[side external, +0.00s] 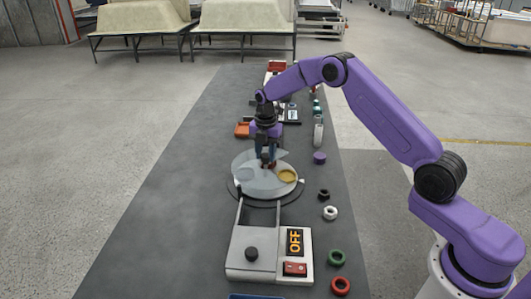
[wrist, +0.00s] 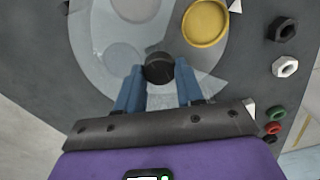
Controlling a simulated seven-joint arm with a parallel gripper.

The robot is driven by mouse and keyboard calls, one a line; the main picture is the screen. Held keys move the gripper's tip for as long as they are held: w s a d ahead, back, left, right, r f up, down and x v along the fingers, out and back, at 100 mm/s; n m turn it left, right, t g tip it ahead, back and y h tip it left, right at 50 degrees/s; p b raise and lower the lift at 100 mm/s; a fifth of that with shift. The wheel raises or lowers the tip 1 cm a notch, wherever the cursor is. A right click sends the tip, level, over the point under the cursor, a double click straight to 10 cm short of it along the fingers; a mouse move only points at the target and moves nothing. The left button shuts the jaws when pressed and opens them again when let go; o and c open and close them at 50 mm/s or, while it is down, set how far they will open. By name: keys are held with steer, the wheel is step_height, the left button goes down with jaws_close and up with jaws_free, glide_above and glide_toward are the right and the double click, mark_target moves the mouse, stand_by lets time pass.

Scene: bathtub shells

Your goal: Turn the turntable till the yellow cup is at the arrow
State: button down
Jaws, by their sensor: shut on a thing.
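The turntable (side external: 255,187) is a pale grey, glassy disc on the dark bench; it also fills the upper left of the wrist view (wrist: 92,55). The yellow cup (side external: 287,175) sits near its right edge, and shows at the top of the wrist view (wrist: 204,24). A small white pointer (side external: 301,181) lies just off the rim beside the cup; it also shows in the wrist view (wrist: 235,6). Another white mark (side external: 237,181) is at the left rim; I cannot tell which is the arrow. My gripper (wrist: 159,72) points down, shut on the dark round knob (wrist: 159,65) on the turntable.
A white control box (side external: 268,253) with an OFF display and a red switch stands in front of the turntable. Black, white, green and red rings (side external: 337,257) line the right bench edge.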

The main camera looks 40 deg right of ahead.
steer(key=shift+w+r, duration=0.1)
steer(key=c, duration=0.7)
jaws_free()
step_height(320, 180, up, 17)
steer(key=shift+r, duration=0.2)
